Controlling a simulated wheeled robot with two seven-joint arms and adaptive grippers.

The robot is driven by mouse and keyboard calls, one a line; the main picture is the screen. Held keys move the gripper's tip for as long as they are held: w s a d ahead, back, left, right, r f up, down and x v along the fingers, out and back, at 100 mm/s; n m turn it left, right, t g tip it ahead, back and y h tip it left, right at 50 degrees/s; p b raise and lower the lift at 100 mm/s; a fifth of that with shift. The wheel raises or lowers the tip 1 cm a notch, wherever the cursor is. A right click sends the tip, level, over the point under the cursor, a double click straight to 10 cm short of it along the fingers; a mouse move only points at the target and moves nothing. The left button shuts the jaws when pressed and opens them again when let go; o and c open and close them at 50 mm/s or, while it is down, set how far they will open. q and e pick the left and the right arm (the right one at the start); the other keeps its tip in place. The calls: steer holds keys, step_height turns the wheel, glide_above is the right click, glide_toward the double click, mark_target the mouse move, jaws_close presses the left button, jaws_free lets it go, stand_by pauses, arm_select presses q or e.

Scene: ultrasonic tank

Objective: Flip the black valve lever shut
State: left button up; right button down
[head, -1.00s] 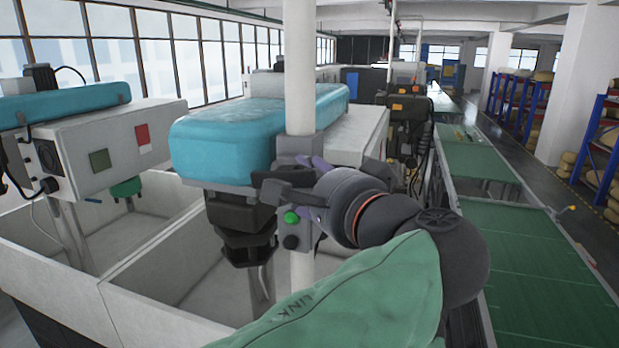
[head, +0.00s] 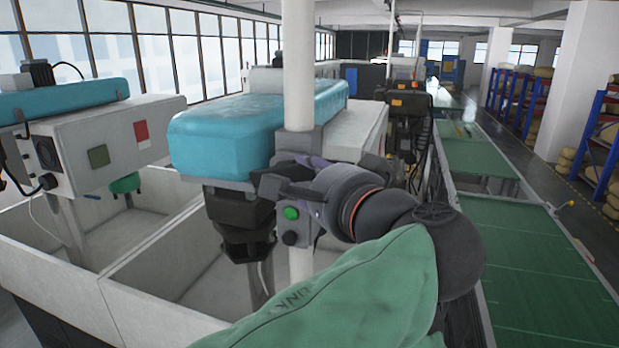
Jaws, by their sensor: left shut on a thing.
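My left gripper (head: 276,183) is at the grey control box (head: 302,222) on the white post (head: 299,75), in the middle of the head view. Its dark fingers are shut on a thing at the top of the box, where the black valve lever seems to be. The lever is largely hidden by the fingers and can hardly be told from them, so its angle is unclear. The box has a green button (head: 291,213) and a black knob (head: 289,238) below the fingers. My right gripper is not in view.
A teal machine head (head: 240,135) with a black unit (head: 240,215) hangs just left of the post over a white open tank (head: 135,285). A grey control cabinet (head: 110,140) stands at the left. Green work tables (head: 530,260) line the right.

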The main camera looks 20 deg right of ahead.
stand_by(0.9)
arm_select(q)
steer(key=o, duration=1)
steer(key=shift+c, duration=0.2)
steer(key=v, duration=1.2)
